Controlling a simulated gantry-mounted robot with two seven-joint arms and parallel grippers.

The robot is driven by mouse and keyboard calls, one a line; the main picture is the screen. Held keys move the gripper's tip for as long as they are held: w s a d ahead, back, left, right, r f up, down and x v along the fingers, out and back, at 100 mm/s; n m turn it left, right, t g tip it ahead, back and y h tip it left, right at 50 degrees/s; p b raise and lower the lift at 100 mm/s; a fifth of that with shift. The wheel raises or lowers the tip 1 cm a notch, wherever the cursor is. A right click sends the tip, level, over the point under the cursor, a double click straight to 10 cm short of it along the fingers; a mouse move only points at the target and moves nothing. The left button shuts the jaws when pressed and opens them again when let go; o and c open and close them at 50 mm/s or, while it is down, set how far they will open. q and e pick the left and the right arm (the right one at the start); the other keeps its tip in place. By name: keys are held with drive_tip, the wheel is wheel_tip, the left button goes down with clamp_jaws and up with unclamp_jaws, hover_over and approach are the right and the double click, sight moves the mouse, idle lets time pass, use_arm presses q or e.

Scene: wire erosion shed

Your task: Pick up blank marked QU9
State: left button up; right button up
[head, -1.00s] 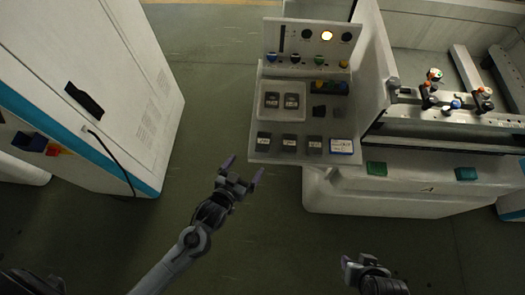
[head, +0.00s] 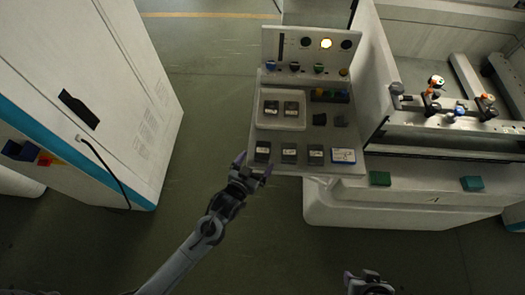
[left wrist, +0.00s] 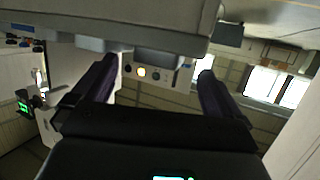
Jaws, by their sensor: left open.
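Dark blanks with small white labels stand in a front row on the grey shelf (head: 256,168): a left one (head: 262,152), a middle one (head: 289,153) and a right one (head: 315,154). Two more, a left tray blank (head: 271,108) and a right tray blank (head: 291,109), sit in a pale tray (head: 281,124) behind. The labels are too small to read, so I cannot tell which is QU9. My left gripper (head: 254,167) is open at the shelf's front left corner, close to the left front blank. Its spread fingers show in the left wrist view (left wrist: 158,78). My right gripper (head: 366,282) is partly cut off at the bottom edge.
A white and blue label card (head: 343,156) lies at the row's right end. Behind the tray rises a panel with a lit lamp (head: 326,43). The machine (head: 400,202) stands right, a white cabinet (head: 110,90) left. Open floor lies between.

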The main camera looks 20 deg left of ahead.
sight(263, 152)
use_arm(q)
drive_tip(key=w, duration=0.3)
drive_tip(key=shift+w+d, duration=0.1)
drive_tip(key=shift+w, duration=0.15)
drive_tip(key=shift+w+f, duration=0.2)
drive_tip(key=shift+w, duration=0.05)
drive_tip(key=c, duration=1.9)
drive_tip(key=shift+o, duration=0.2)
drive_tip(key=shift+r, duration=0.15)
